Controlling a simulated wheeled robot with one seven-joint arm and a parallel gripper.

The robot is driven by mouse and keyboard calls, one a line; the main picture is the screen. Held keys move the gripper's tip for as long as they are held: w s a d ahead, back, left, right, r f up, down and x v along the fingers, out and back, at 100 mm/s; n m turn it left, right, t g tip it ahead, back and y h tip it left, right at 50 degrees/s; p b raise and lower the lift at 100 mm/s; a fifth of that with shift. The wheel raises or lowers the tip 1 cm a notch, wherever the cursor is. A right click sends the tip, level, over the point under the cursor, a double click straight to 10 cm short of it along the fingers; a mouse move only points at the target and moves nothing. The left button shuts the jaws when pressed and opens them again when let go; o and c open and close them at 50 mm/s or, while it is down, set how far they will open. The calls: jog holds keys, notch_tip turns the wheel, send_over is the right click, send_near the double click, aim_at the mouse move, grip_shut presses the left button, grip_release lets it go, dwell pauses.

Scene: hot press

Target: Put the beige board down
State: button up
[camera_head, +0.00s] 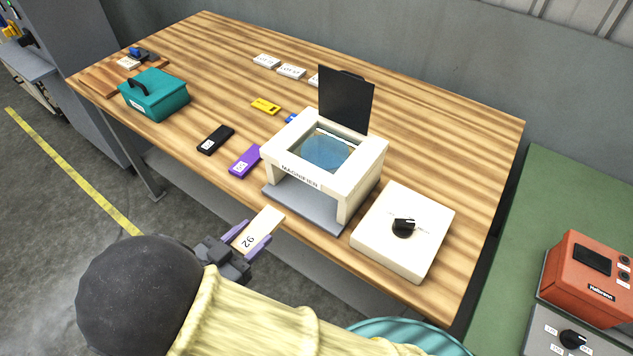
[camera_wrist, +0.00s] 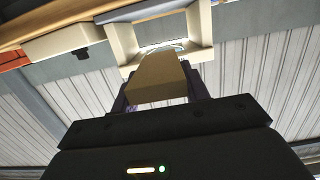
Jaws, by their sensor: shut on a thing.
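The beige board (camera_head: 260,229) is a small flat block with the number 92 on its face. My gripper (camera_head: 249,238) is shut on it, with purple fingers on both sides. In the head view the board is at the table's front edge, in front of the magnifier stand (camera_head: 352,166); whether it touches anything besides the fingers cannot be told. In the wrist view the board (camera_wrist: 160,80) points away from my gripper toward the white frame of the magnifier stand (camera_wrist: 124,38). The wooden table (camera_head: 440,140) lies beyond the board.
A purple board (camera_head: 245,161), a black board (camera_head: 215,140) and a yellow board (camera_head: 265,106) lie left of the magnifier. A white box with a black knob (camera_head: 420,215) stands to its right. A teal box (camera_head: 160,97) is at the far left. White labels (camera_head: 291,71) lie at the back.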

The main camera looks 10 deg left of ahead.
jog(key=shift+w, duration=0.1)
jog(key=shift+d, duration=0.1)
jog(key=r+p+x, duration=0.1)
jog(key=x, duration=0.5)
jog(key=r+x, duration=0.1)
jog(key=x, duration=0.5)
jog(key=r+p+x, duration=0.1)
jog(key=x, duration=0.5)
jog(key=shift+w+d+p, duration=0.3)
jog(key=shift+w+p, duration=0.05)
notch_tip(320, 180, down, 2)
jog(key=shift+w+f, duration=0.1)
jog(key=shift+w, duration=0.05)
jog(key=shift+f, duration=0.25)
jog(key=shift+f, duration=0.1)
